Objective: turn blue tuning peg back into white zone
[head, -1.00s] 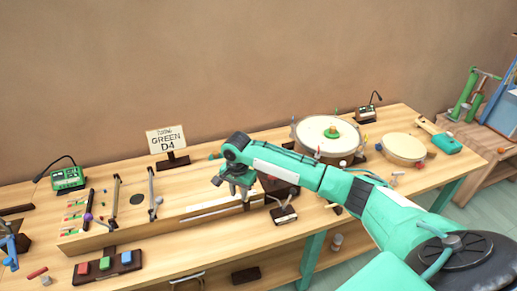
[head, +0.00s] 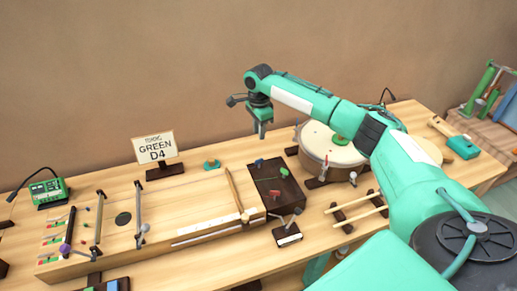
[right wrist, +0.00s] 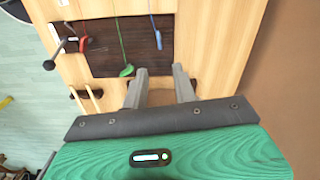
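The blue tuning peg (head: 284,171) stands on the dark peg block (head: 268,202) at the right end of the long wooden string box. In the right wrist view the blue peg (right wrist: 158,40) is a small blue handle with a thin blue line leading to it. A green peg (head: 258,162) and a red peg (head: 275,195) are on the same block. I cannot make out a white zone. My right gripper (head: 262,131) hangs above and behind the block, pointing down. Its fingers (right wrist: 161,78) are apart and empty, clear of the blue peg. My left gripper is not seen.
A round drum (head: 325,155) stands close to the right of the block. A small dark stand with a lever (head: 287,235) is in front. Two wooden rods (head: 350,213) lie on dark rests. A sign reading GREEN D4 (head: 155,148) stands behind the string box.

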